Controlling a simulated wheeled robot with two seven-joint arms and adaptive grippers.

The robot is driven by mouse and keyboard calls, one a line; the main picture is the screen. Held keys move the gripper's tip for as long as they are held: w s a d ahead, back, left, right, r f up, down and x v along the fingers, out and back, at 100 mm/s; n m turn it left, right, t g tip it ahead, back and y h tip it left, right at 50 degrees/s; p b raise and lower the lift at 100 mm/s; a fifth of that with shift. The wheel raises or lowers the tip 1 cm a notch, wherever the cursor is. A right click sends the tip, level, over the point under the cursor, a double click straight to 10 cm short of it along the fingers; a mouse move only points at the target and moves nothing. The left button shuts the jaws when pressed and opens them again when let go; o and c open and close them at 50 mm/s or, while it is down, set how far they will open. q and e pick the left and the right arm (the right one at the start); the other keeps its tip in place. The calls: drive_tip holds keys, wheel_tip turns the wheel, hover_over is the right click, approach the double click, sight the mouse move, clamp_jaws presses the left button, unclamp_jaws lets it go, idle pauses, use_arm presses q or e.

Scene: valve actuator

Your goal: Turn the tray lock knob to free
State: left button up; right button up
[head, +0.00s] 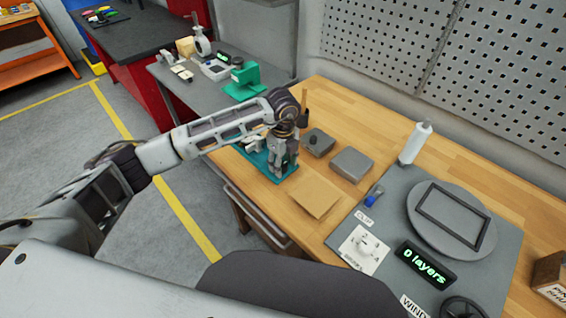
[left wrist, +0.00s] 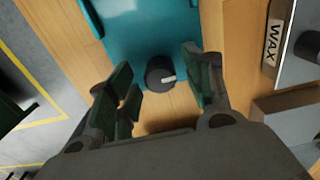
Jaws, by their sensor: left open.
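A round black knob (left wrist: 158,76) with a pale pointer mark sits at the near end of the teal base (left wrist: 140,32) in the left wrist view. I take it for the tray lock knob; the pointer aims toward the right of that view. My left gripper (left wrist: 160,88) is open, with one dark green finger on each side of the knob and gaps between. In the head view, my left gripper (head: 282,160) points down over the teal base (head: 255,162) and hides the knob. My right gripper is not in view.
Two grey blocks (head: 351,164) and a tan sheet (head: 314,196) lie on the wooden bench right of the gripper. A white bottle (head: 415,143) and a grey station with a round plate (head: 420,225) stand farther right.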

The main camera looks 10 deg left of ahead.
sight(283, 164)
use_arm(q)
drive_tip(key=shift+r, duration=0.1)
wheel_tip(283, 164, up, 12)
idle(0.7)
idle(0.5)
